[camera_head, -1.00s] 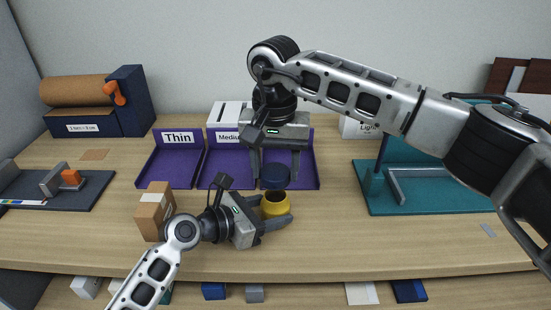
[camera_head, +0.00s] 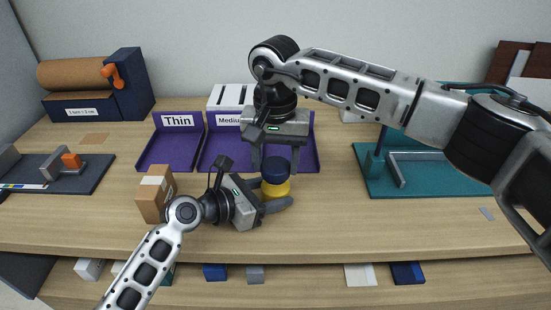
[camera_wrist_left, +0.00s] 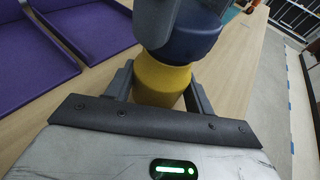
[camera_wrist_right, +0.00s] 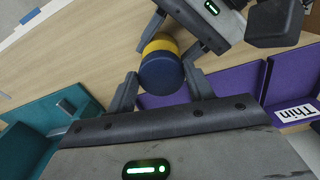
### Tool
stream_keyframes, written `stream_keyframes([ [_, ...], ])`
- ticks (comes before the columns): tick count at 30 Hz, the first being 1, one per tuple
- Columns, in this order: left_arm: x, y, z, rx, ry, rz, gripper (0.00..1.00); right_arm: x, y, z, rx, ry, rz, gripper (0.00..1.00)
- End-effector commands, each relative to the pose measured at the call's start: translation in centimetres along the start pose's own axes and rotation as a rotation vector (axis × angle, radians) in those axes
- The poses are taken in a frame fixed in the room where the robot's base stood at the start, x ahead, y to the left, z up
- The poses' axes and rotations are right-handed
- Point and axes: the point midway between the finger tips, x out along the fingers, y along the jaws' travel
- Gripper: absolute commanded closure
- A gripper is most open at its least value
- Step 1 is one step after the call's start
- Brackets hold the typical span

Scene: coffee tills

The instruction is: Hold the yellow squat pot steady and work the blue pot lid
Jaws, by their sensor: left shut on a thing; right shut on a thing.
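The yellow squat pot (camera_head: 276,189) stands on the table, and my left gripper (camera_head: 277,194) is shut on it from the left. It also shows in the left wrist view (camera_wrist_left: 161,80). The blue pot lid (camera_head: 275,171) is at the top of the pot, with my right gripper (camera_head: 275,160) shut on it from above. In the right wrist view the lid (camera_wrist_right: 161,75) hides most of the pot (camera_wrist_right: 160,45). The lid appears to meet the pot's top; I cannot tell whether it is threaded on.
Purple trays (camera_head: 168,150) labelled Thin and Medium stand behind. A brown box (camera_head: 153,196) stands close to my left wrist. A teal stand (camera_head: 420,182) is at the right.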

Motion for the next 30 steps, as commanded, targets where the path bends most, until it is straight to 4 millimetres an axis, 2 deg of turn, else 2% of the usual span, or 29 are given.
stream_keyframes([
  [30, 0.0, 0.0, -0.1, -0.001, 0.002, -0.001, 0.83, 2.4, 0.0, 0.0, 0.000, 0.000, 0.000, 0.78],
])
